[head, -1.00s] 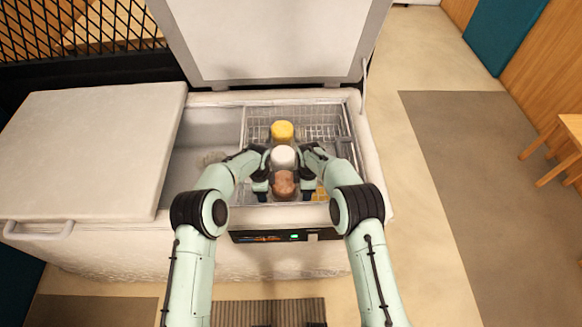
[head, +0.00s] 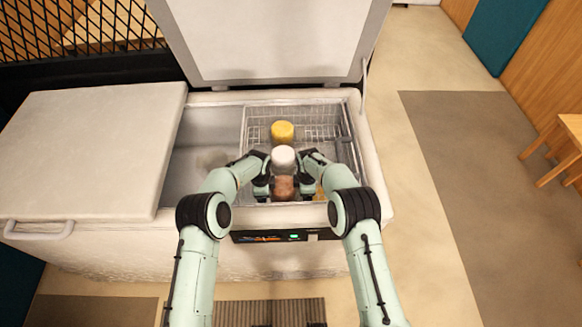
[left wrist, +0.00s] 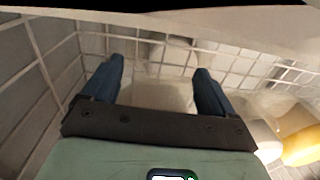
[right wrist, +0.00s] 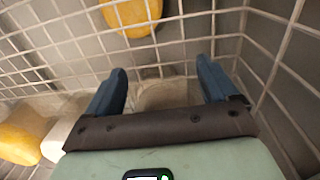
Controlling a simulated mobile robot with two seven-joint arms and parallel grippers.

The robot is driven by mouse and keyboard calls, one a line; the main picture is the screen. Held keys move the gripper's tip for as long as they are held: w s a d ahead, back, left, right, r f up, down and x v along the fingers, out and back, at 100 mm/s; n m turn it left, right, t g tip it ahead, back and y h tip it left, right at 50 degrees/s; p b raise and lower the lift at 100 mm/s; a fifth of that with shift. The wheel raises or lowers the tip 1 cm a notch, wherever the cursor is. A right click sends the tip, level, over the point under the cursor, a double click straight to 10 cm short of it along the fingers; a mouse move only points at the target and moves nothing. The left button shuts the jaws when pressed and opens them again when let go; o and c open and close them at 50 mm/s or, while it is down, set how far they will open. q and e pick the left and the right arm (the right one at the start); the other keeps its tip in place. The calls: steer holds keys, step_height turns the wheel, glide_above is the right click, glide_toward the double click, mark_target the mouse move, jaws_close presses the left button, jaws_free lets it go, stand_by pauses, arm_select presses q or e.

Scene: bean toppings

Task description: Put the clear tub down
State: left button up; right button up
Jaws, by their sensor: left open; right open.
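The clear tub, with brown contents showing through it (head: 284,188), sits in the wire basket at the front of the freezer. My left gripper (head: 262,187) is at its left side and my right gripper (head: 306,187) at its right side. Both grippers are open. In the left wrist view a pale, see-through tub (left wrist: 165,95) shows between the spread fingers. In the right wrist view a similar pale shape (right wrist: 162,95) lies between the fingers. Whether the fingers still touch the tub, I cannot tell.
A white-lidded tub (head: 283,158) stands just behind the clear tub, with a yellow-lidded tub (head: 282,131) farther back. The wire basket (head: 322,118) surrounds them. A yellow thing (right wrist: 130,15) shows beyond the wires. The freezer lid (head: 275,40) stands open behind.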

arm_select(q)
steer(key=shift+r, duration=0.1)
steer(key=r, duration=1.1)
steer(key=shift+s+r, duration=0.25)
steer(key=shift+s, duration=0.15)
arm_select(e)
steer(key=shift+r, duration=0.25)
arm_select(q)
steer(key=shift+r, duration=0.1)
arm_select(e)
step_height(320, 180, up, 12)
steer(key=shift+s+f, duration=0.25)
steer(key=shift+s, duration=0.2)
